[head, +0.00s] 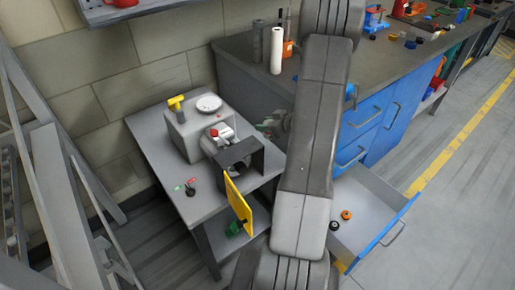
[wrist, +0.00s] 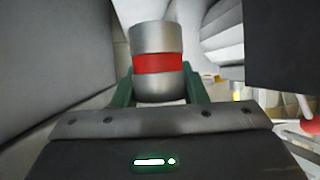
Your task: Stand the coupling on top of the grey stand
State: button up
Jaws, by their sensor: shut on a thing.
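The coupling (wrist: 157,88) is a silver cylinder with a red band. In the wrist view it is upright in the frame, between the green fingers of my gripper (wrist: 158,90), which are shut on it. In the head view my gripper (head: 268,125) shows small beside my arm, right of the grey machine; I cannot make out the coupling there. A grey block (head: 183,137) with a white dial and a yellow handle is on the grey table (head: 150,135). I cannot tell for sure which thing is the grey stand; my arm hides part of the scene.
A dark box (head: 257,157) with an open yellow door (head: 238,205) is at the table's front right. A small lever set (head: 190,188) is nearby. The blue workbench (head: 367,140) has an open drawer (head: 365,200) holding small rings. Clear floor lies at the right.

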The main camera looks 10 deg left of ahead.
notch_tip(320, 180, down, 10)
jog(key=shift+r+b, duration=0.15)
jog(key=shift+b, duration=0.35)
jog(key=shift+f, duration=0.2)
jog(key=o, duration=1.1)
jog(key=shift+r, duration=0.1)
jog(key=shift+r, duration=0.15)
jog(key=v, duration=1.2)
jog(key=shift+p, duration=0.35)
